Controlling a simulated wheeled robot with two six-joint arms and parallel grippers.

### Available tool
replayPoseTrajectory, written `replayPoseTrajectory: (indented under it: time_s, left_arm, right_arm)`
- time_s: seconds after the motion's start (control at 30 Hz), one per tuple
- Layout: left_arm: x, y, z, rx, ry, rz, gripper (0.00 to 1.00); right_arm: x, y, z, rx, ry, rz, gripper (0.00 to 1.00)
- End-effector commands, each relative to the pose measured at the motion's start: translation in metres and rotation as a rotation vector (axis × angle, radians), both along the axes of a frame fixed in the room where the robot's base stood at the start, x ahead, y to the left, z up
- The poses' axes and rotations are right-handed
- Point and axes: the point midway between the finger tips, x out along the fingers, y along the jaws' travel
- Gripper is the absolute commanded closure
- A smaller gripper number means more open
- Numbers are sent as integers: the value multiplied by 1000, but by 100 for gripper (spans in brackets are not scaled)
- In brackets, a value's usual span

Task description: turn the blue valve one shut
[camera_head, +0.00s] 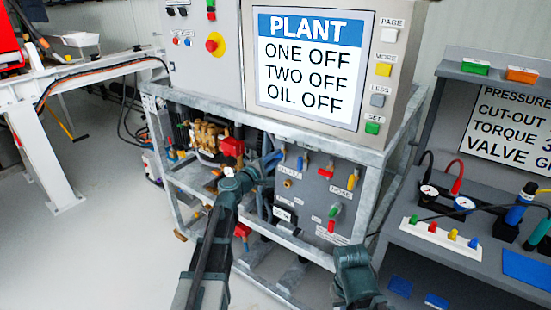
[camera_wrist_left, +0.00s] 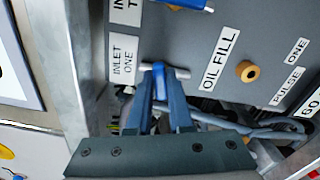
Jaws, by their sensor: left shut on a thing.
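The blue valve one handle (camera_wrist_left: 158,83) is beside the INLET ONE label on the grey panel in the left wrist view. It stands upright in that picture, with a pale metal stem crossing its top. My left gripper (camera_wrist_left: 167,88) is shut on it, one finger on each side. In the head view my left gripper (camera_head: 268,163) reaches the panel's upper left, and its fingers partly hide the handle. Part of my right arm shows at the bottom, but I see no fingers of its gripper.
The panel also carries a red-handled valve (camera_head: 326,172), a yellow one (camera_head: 351,181) and a green one (camera_head: 334,210). The PLANT screen (camera_head: 311,68) reads ONE OFF, TWO OFF, OIL OFF.

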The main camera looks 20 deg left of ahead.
Motion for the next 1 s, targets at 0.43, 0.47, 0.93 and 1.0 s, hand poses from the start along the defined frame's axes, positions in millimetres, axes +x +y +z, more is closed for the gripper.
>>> replayPoseTrajectory:
  time_s: [0.43,0.47,0.93,1.0]
  left_arm:
    - [-1,-1,-2,236,-84,-1,100]
    - [-1,-1,-2,244,-87,-1,100]
    - [-1,-1,-2,287,-103,-2,100]
    - [-1,-1,-2,287,-103,-2,100]
  right_arm:
    - [0,0,-2,0,0,0,100]
    - [0,0,-2,0,0,0,100]
    - [0,0,-2,0,0,0,100]
    - [0,0,-2,0,0,0,100]
